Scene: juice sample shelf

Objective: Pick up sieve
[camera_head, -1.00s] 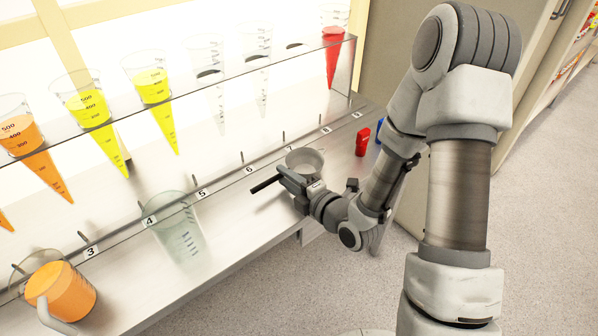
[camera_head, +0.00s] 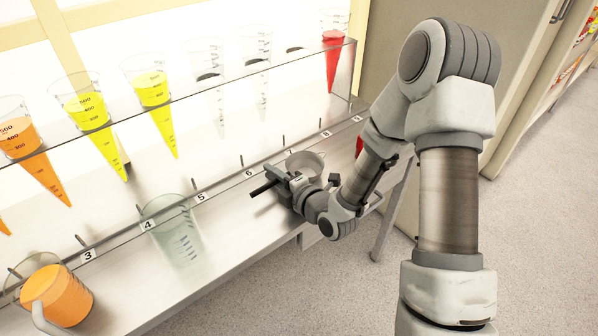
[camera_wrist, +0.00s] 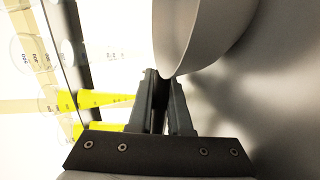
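The sieve (camera_head: 308,163) shows as a small pale grey round bowl with a dark handle (camera_head: 260,189) pointing left. It is at the shelf's front part, right of label 6. My gripper (camera_head: 287,185) is at the handle, close to the bowl. In the wrist view the bowl (camera_wrist: 195,35) fills the top middle, its rim just past my fingertips (camera_wrist: 162,85). The fingers are nearly together with a dark strip between them, so they look shut on the handle. The handle is mostly hidden there. I cannot tell whether the bowl touches the shelf.
A glass ledge (camera_head: 215,88) holds cones of orange, yellow and red juice above the counter. A clear measuring jug (camera_head: 172,228) and an orange-filled jug (camera_head: 58,293) stand left. A red object (camera_head: 359,147) is mostly behind my arm. Floor lies right.

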